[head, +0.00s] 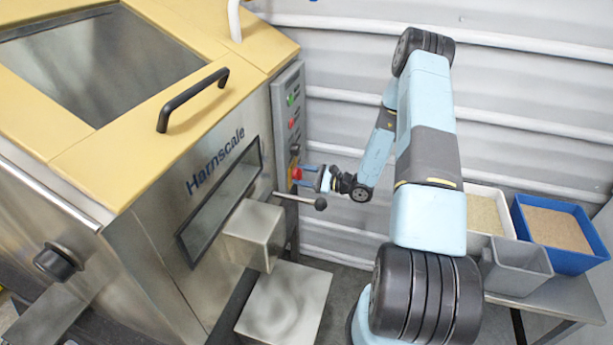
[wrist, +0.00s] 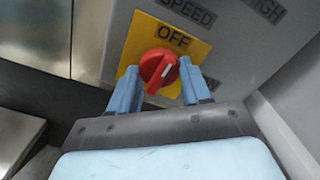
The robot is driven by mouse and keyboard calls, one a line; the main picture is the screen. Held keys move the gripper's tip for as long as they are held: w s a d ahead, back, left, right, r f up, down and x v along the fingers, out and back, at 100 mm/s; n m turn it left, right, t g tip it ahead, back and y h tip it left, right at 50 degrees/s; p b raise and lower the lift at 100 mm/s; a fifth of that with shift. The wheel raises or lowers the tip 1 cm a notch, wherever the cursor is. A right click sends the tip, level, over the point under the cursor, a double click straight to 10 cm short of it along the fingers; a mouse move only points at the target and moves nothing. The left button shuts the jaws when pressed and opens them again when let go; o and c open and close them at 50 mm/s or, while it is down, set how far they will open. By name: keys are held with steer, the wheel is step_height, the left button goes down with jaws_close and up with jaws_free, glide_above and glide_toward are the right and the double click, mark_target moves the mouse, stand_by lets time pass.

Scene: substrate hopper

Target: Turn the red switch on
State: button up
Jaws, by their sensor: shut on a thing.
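The red switch (wrist: 157,70) is a round knob on a yellow plate (wrist: 188,47) marked OFF along its top. A white line on the knob tilts up to the right. My gripper (wrist: 158,80) has one blue finger on each side of the knob and is shut on it. The lower part of the plate is hidden behind the fingers and gripper body. In the head view, my gripper (head: 309,177) reaches the red switch (head: 296,173) on the control panel's right-facing side, and the contact is too small to make out there.
The steel Harnscale hopper (head: 150,240) has a yellow lid with a black handle (head: 192,99). A lever with a dark ball end (head: 320,204) sticks out just below my gripper. A blue bin (head: 590,262) and a grey bin (head: 512,270) stand on a bench at right.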

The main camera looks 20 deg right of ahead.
steer(key=m, duration=0.4)
steer(key=shift+a+m, duration=0.3)
steer(key=shift+m, duration=0.1)
steer(key=m, duration=0.3)
steer(key=shift+r+m, duration=0.1)
steer(key=shift+m, duration=0.2)
steer(key=m, duration=0.4)
steer(key=shift+m, duration=2.4)
steer(key=o, duration=1.1)
steer(key=shift+d, duration=0.15)
steer(key=shift+c, duration=0.2)
steer(key=shift+d, duration=0.1)
